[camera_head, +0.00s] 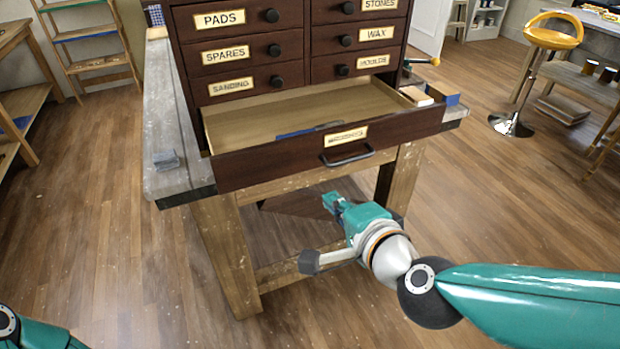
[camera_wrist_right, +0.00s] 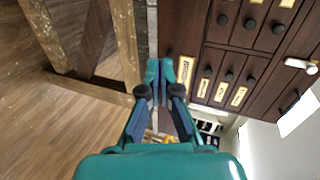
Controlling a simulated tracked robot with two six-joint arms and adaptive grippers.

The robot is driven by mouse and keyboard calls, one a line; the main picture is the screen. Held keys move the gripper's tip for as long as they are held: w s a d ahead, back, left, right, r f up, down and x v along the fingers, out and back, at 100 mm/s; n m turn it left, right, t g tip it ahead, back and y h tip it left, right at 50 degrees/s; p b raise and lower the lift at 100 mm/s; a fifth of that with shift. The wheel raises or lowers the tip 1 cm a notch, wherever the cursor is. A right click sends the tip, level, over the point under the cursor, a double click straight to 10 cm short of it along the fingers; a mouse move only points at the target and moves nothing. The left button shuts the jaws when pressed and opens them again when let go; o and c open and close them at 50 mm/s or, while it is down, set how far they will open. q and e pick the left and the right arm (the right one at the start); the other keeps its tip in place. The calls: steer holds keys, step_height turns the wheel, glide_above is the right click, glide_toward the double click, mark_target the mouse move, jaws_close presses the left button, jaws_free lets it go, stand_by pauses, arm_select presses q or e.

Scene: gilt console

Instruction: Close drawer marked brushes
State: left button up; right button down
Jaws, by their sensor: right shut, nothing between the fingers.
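The wide bottom drawer (camera_head: 260,165) of the dark wooden cabinet stands pulled out in the head view. Its front bears a pale label (camera_head: 346,136), too blurred to read surely, and a dark bar handle (camera_head: 348,158). A blue item (camera_head: 296,132) lies inside. My right gripper (camera_head: 331,200) is below and in front of the drawer front, apart from the handle. In the right wrist view the right gripper (camera_wrist_right: 160,80) has its fingertips together with nothing held. A part of my left arm shows at the lower left of the head view; its gripper is out of frame.
Closed small drawers (camera_head: 240,52) with round knobs sit above the open one. A yellow stool (camera_head: 553,35) stands at the right. The floor in front is clear.

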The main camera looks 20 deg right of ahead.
steer(key=p, duration=0.5)
glide_toward(300, 161)
steer(key=shift+m, duration=0.4)
steer(key=p+x, duration=0.2)
steer(key=x, duration=0.5)
